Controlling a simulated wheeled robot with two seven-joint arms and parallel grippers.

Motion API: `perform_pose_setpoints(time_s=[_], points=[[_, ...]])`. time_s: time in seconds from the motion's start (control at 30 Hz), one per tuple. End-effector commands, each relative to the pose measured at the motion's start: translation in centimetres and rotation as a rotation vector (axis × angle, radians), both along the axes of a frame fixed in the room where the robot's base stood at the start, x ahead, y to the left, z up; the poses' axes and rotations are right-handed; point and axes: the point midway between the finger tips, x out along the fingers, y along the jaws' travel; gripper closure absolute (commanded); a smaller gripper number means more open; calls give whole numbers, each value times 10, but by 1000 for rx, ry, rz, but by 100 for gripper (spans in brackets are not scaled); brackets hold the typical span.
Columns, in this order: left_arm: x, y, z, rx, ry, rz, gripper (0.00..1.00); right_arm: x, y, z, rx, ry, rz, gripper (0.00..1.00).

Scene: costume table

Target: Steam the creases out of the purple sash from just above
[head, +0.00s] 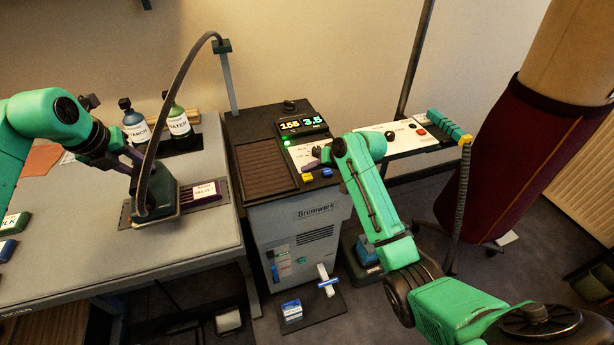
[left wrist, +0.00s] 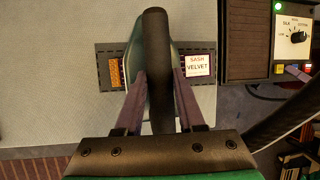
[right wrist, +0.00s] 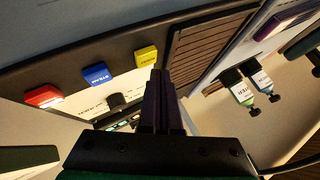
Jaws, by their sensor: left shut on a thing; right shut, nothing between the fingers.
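The purple sash (head: 202,192) lies flat on the grey table, with a "SASH VELVET" label (left wrist: 198,65) at its right part. A green steam iron (head: 163,197) with a dark hose covers its middle. My left gripper (head: 136,160) is shut on the iron's handle (left wrist: 157,60). I cannot tell whether the iron's sole touches the sash or hovers just over it. My right gripper (head: 316,160) is shut and empty over the steam station's control panel, near the yellow button (right wrist: 146,55) and the blue "STEAM" button (right wrist: 97,74). A red button (right wrist: 43,96) is further left in the right wrist view.
The steam station (head: 315,215) has a display (head: 303,123) reading 155 and 3.5, a lit green lamp, a fabric dial (left wrist: 298,36) and a ribbed iron rest (head: 266,165). Starch (head: 136,128) and water bottles (head: 179,124) stand behind the iron. The hose arches up to a post.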

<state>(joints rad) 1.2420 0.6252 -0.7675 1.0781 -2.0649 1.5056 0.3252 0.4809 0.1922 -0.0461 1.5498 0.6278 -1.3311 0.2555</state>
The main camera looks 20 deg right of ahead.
Motion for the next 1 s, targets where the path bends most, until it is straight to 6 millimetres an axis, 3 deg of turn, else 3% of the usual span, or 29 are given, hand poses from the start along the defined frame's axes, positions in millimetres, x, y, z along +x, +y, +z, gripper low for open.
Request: perform_pose_setpoints(time_s=[1.0], points=[[1,-1,3,-3,-6,0,100,-2,0,-11,0,1,1,100]])
